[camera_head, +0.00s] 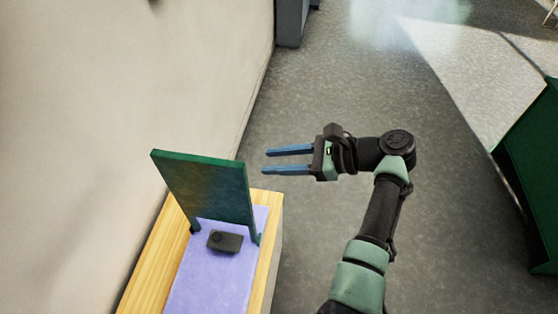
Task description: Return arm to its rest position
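My gripper (264,161) has blue fingers pointing left. The fingers are apart with nothing between them, so it is open and empty. It shows over the grey floor, to the right of a green upright panel (208,187) and clear of it in the picture. My arm is bent, rising from the bottom of the view to an elbow and then turning left to the gripper.
A wooden table (150,267) with a lilac mat (205,287) stands at the lower left against a pale wall (120,70). A small dark box (226,241) lies on the mat by the panel. A green object (530,170) stands at right. Open floor (330,80) lies beyond.

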